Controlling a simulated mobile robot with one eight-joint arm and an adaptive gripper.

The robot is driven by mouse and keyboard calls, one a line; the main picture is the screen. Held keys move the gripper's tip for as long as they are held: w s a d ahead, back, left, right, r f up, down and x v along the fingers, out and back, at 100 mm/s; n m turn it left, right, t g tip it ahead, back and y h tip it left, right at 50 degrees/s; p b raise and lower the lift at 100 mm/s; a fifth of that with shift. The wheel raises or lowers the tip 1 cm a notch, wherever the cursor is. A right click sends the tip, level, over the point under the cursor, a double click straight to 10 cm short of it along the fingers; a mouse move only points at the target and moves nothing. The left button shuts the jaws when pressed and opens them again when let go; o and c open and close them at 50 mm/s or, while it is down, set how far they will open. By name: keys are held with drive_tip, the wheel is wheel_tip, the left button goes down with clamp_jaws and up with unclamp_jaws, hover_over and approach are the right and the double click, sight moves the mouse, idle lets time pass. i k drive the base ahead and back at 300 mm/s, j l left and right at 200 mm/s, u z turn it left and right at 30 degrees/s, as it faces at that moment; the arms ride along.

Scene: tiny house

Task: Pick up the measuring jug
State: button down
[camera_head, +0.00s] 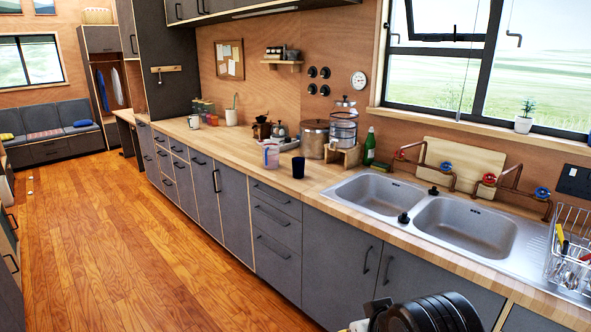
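The measuring jug (271,155) looks like a small clear, pinkish jug with reddish markings. A black, ridged part of my own arm shows at the bottom edge, far from the jug. My gripper's fingers do not show, and nothing is touching the jug.
A coffee grinder (261,127), a large lidded canister (314,138) and a glass dispenser (343,128) stand behind the jug. A green bottle (369,147) and double sink (466,222) are to the right. The worktop (222,147) left of the jug and the floor (130,240) are clear.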

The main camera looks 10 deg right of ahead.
sight(271, 149)
drive_tip(key=i+j, duration=0.15)
drive_tip(key=i, duration=0.35)
drive_tip(key=i+j, duration=0.15)
drive_tip(key=i, duration=0.3)
drive_tip(key=i+j, duration=0.15)
drive_tip(key=i, duration=0.35)
drive_tip(key=i+j+z, duration=0.1)
drive_tip(key=i, duration=0.35)
drive_tip(key=i+j, duration=0.25)
drive_tip(key=i, duration=0.25)
drive_tip(key=i+j, duration=0.2)
drive_tip(key=i, duration=0.25)
drive_tip(key=i+j, duration=0.2)
drive_tip(key=i, duration=0.3)
drive_tip(key=l+z, duration=0.05)
